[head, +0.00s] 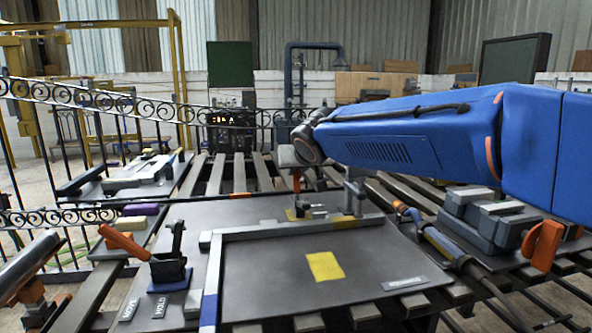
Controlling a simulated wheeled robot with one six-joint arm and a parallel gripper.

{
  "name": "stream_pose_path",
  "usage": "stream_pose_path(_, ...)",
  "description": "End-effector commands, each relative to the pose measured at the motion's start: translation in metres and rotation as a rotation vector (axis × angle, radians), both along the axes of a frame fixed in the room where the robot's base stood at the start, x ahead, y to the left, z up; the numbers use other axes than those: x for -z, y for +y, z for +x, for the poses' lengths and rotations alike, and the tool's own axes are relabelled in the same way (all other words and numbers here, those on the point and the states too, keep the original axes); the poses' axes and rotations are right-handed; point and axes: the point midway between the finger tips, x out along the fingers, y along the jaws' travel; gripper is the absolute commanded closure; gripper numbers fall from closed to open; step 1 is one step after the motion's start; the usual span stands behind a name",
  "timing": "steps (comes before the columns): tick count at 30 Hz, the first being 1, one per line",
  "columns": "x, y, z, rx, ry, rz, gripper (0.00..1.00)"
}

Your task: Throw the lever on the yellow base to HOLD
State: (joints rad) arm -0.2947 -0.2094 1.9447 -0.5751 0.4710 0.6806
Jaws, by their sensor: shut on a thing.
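The yellow base (293,215) sits on the grey plate, near the far edge of the grey frame. A lever with an orange-red handle (297,184) rises from it, looking about upright. My gripper (296,172) is at the handle's upper part and shut on it. The arm's end hides part of the grip and the handle's top. I cannot read any HOLD marking at the yellow base. A HOLD label (159,307) lies on the plate in front of a different, dark lever (177,241) on a blue base (170,281).
A grey frame (213,265) borders the near plate, which bears a yellow square (325,266). A grey clamp-like block (490,220) with an orange knob (542,245) is at right. A scroll railing (100,100) runs behind.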

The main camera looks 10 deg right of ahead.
Motion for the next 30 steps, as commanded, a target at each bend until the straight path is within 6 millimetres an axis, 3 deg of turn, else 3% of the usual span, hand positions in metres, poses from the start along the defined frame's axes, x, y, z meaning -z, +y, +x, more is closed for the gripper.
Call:
stream_pose_path(20,-0.0010,-0.0001,-0.0032,0.001,-0.038,0.001,1.00)
stream_pose_path(21,-0.0010,-0.0001,-0.0031,0.000,-0.037,0.000,0.79)
stream_pose_path(23,-0.0010,-0.0002,-0.0031,0.000,-0.037,0.000,0.67)
stream_pose_path(30,-0.0005,-0.0002,-0.0032,0.001,-0.036,0.000,0.67)
